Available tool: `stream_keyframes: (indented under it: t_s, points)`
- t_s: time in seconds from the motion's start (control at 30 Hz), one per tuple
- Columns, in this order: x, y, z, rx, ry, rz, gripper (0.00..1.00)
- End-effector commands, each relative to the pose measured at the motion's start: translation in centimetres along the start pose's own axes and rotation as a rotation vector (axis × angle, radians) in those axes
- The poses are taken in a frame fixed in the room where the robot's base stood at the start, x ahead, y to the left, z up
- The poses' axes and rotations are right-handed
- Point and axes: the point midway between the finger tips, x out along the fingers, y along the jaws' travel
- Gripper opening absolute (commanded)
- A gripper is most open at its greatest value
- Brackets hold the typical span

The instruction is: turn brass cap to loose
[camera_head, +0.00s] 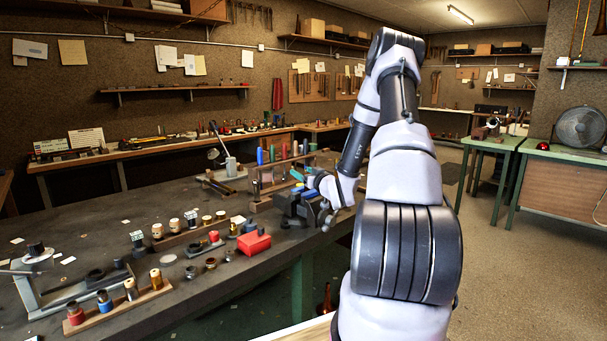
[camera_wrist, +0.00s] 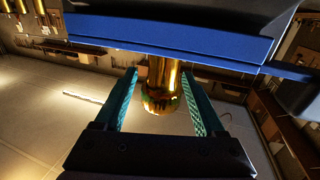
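The brass cap (camera_wrist: 161,98) shows in the wrist view as a shiny gold cylinder with a wider rounded end. It hangs from above, below the edge of a blue and black block (camera_wrist: 180,38). My gripper (camera_wrist: 159,74) has its two teal fingers on either side of the cap. A gap shows between the cap and each finger, so the fingers are open and not pressed on it. In the head view my gripper (camera_head: 303,183) is at the right edge of the dark workbench, beside a dark vise-like block (camera_head: 290,207). I cannot make out the cap there.
The workbench (camera_head: 105,222) carries wooden strips with several small cylinders, a red box (camera_head: 254,243) and a lamp (camera_head: 229,160). A rack of colored-handled tools (camera_head: 270,180) stands just left of my gripper. The floor on the right is clear up to a green table (camera_head: 575,157).

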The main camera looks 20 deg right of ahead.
Motion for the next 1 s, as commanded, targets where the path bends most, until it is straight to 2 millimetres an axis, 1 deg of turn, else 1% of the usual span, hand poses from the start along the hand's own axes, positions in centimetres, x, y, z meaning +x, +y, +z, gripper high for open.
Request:
stream_keyframes:
  t_s: [0.03,0.07,0.1,0.17,0.2,0.37,0.57,1.0]
  points:
    - [-0.01,0.0,-0.01,0.0,0.0,0.0,0.53]
    - [-0.01,0.0,-0.01,0.0,0.0,0.0,0.42]
    - [-0.01,0.0,-0.01,0.0,0.0,0.0,0.26]
    - [-0.02,0.0,-0.02,0.0,0.0,0.0,0.03]
    - [-0.02,0.0,-0.02,0.0,0.0,0.0,0.0]
    - [-0.02,-0.01,-0.03,-0.001,0.001,-0.007,0.0]
    - [-0.05,-0.08,0.0,-0.002,0.001,-0.064,0.0]
    - [-0.21,-0.87,0.05,-0.002,0.0,-0.363,0.0]
